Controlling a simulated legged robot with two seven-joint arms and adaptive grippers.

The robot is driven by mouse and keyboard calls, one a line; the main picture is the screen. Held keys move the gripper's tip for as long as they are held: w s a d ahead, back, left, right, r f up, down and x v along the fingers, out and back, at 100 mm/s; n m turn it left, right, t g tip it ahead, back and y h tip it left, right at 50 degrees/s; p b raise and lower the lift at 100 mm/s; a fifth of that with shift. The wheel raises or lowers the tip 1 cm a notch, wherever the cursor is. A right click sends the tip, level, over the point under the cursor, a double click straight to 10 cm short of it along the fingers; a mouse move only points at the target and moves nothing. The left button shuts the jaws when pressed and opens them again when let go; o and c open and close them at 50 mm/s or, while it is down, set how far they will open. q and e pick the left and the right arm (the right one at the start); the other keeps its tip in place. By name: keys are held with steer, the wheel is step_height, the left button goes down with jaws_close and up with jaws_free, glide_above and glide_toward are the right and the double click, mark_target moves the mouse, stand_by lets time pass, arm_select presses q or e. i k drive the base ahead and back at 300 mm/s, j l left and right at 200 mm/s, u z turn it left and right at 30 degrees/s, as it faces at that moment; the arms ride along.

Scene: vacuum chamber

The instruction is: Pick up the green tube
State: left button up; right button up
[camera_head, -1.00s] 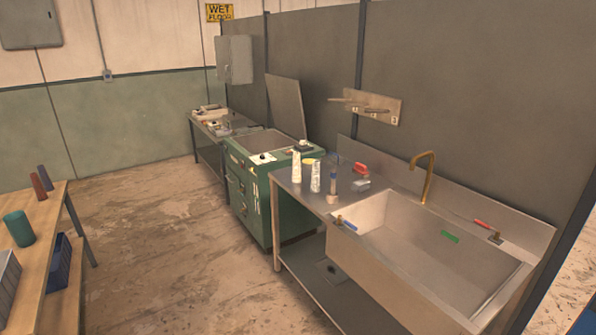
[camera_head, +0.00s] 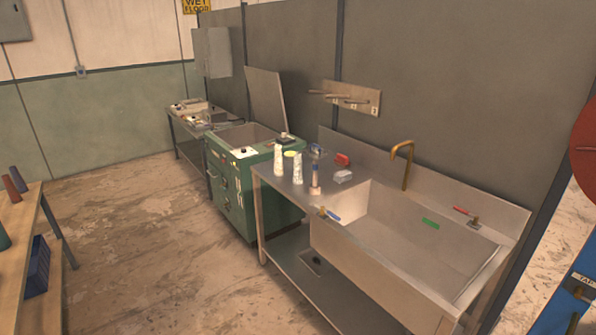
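A dark green cylinder (camera_head: 3,238), which looks like the green tube, stands on the wooden table (camera_head: 28,243) at the left. The picture's left edge cuts it, so only a sliver shows. Behind it on the same table stand a thin red-brown tube (camera_head: 12,188) and a purple-grey tube (camera_head: 18,179). Neither of my grippers is in view.
A steel sink bench (camera_head: 290,205) with bottles on its left part stands at the right. A small green block (camera_head: 430,223) lies in the basin. A green cabinet (camera_head: 228,190) stands behind. The floor (camera_head: 150,230) between table and bench is clear.

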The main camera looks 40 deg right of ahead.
mark_target(297, 174)
steer(key=z, duration=4.25)
steer(key=u, duration=3.05)
steer(key=i+z, duration=0.15)
steer(key=z, duration=0.35)
steer(key=i+j+z, duration=0.15)
steer(key=i+j, duration=0.15)
steer(key=i+j+z, duration=0.15)
steer(key=i+j, duration=0.15)
steer(key=j, duration=0.15)
steer(key=i+j+z, duration=0.15)
steer(key=j, duration=0.25)
steer(key=i+j+z, duration=0.2)
steer(key=i+j, duration=0.15)
steer(key=j, duration=0.1)
